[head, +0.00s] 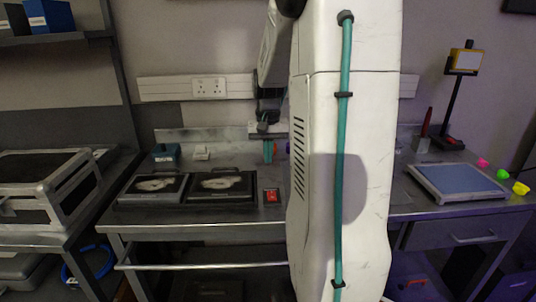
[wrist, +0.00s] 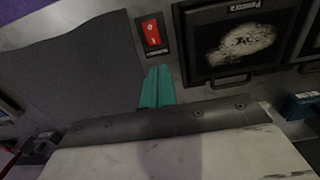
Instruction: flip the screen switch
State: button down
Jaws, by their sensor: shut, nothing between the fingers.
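The red rocker switch (head: 271,196) sits in a dark plate near the front edge of the metal bench, right of two dark-framed screens. It also shows in the wrist view (wrist: 152,33), with white marks on its red face. The nearer screen (head: 221,185) shows a pale shape on black and fills the upper right of the wrist view (wrist: 240,40). My gripper (head: 269,158) hangs behind the switch in the head view, with its teal fingers together and empty. In the wrist view my gripper (wrist: 158,72) points toward the switch, with a gap between them.
A second screen (head: 153,187) lies to the left. A blue box (head: 165,152) and a white block (head: 201,153) stand behind the screens. A blue-topped panel (head: 457,181) lies at the right. A rail (head: 200,266) runs along the bench front. My white arm blocks the middle.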

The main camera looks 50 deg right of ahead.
aim_at(272, 196)
notch_tip(272, 196, down, 11)
jog(key=shift+r, duration=0.2)
dwell(0.3)
